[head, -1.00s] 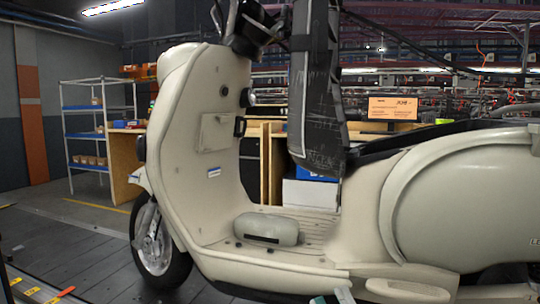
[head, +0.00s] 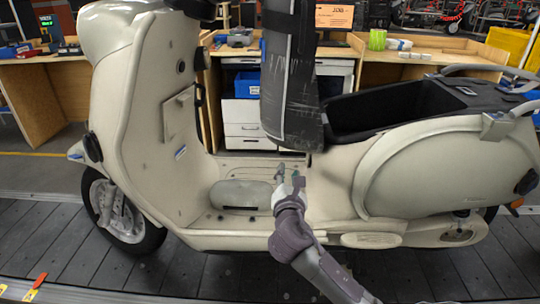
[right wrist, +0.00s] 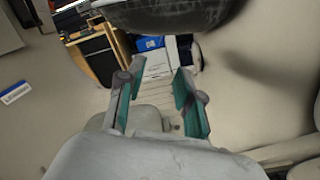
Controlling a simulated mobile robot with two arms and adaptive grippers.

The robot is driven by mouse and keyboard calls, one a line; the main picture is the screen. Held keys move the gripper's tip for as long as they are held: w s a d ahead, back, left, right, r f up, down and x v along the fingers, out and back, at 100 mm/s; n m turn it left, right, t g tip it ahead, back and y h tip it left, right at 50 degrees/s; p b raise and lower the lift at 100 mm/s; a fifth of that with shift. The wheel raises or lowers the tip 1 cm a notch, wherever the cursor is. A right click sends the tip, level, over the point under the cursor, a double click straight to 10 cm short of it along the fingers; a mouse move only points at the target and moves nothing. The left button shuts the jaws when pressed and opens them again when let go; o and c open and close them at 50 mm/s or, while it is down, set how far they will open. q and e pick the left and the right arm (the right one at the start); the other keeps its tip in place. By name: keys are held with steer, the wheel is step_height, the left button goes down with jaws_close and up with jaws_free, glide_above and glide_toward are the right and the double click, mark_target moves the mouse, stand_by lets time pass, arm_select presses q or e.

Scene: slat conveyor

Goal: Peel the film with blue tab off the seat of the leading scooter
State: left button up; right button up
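The cream scooter (head: 130,110) stands side-on and fills much of the head view. Its dark seat (head: 290,80) is tipped up nearly upright above the open storage well. Shiny, wrinkled clear film seems to cover the seat, most clearly near its lower end. I cannot make out a blue tab. My right gripper (head: 288,172) is just below the seat's lower end, above the footboard. In the right wrist view its fingers (right wrist: 161,75) are apart with nothing between them, and the dark seat end (right wrist: 180,12) hangs above them. My left gripper is not in view.
A grey rounded block (head: 240,195) lies on the scooter's footboard. The open storage well (head: 375,110) is right of the seat. Wooden workbenches (head: 395,65) and a blue bin (head: 247,84) stand behind. The slatted conveyor (head: 215,275) runs under the scooter.

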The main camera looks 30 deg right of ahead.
steer(key=x, duration=1.3)
steer(key=shift+w+d, duration=0.25)
steer(key=shift+d, duration=0.1)
jaws_close()
